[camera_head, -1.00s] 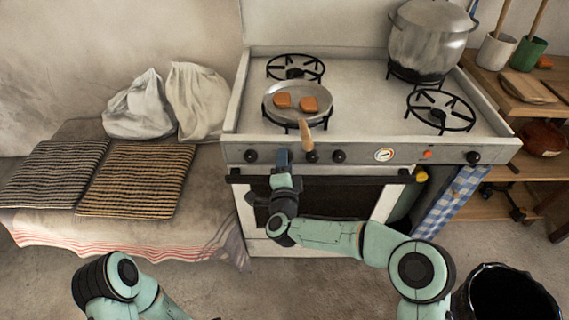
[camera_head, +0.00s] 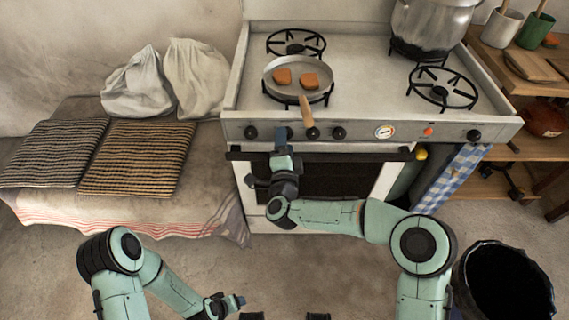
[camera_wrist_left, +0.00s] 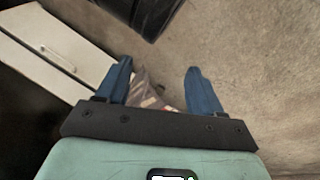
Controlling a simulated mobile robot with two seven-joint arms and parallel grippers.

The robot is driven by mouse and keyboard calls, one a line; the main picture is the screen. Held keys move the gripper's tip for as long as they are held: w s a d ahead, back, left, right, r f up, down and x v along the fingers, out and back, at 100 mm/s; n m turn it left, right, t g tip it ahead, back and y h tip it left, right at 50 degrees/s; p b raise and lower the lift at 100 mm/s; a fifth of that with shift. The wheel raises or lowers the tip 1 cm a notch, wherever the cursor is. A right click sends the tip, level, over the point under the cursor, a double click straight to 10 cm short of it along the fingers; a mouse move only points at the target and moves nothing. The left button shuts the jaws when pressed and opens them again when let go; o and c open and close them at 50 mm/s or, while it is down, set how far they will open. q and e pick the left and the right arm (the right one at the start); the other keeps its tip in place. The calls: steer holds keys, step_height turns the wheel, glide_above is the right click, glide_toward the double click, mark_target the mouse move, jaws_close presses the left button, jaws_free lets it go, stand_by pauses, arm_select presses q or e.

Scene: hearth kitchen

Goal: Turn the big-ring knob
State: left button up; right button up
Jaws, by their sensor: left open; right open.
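The stove's front panel (camera_head: 360,131) carries a row of dark round knobs: one at far left (camera_head: 251,132), one under the pan handle (camera_head: 312,133), one right of it (camera_head: 338,132) and one at far right (camera_head: 473,135). I cannot tell from any marking which is the big-ring knob. My right gripper (camera_head: 281,134) is open, its blue fingers upright at the panel between the far-left knob and the handle. They hide what is behind them; contact is unclear. My left gripper (camera_head: 235,303) is low, away from the stove; the left wrist view shows its fingers (camera_wrist_left: 160,88) open and empty.
A frying pan (camera_head: 270,87) with two brown pieces sits on the front-left burner, its wooden handle (camera_head: 306,111) jutting over the panel. A big pot (camera_head: 432,30) stands at back right. The oven handle (camera_head: 340,155) runs below the knobs. A black bin (camera_head: 505,280) stands at right.

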arm_select(q)
steer(key=shift+s+d+r+g+p, duration=0.15)
steer(key=shift+s+d+r+p, duration=0.2)
steer(key=shift+s, duration=0.25)
steer(key=shift+s+d+r+g+p, duration=0.15)
steer(key=shift+s+d+r+p, duration=0.2)
steer(key=shift+s, duration=0.2)
arm_select(e)
steer(key=s, duration=1.1)
steer(key=shift+s, duration=0.3)
arm_select(q)
steer(key=shift+a, duration=0.1)
arm_select(e)
steer(key=shift+d, duration=0.1)
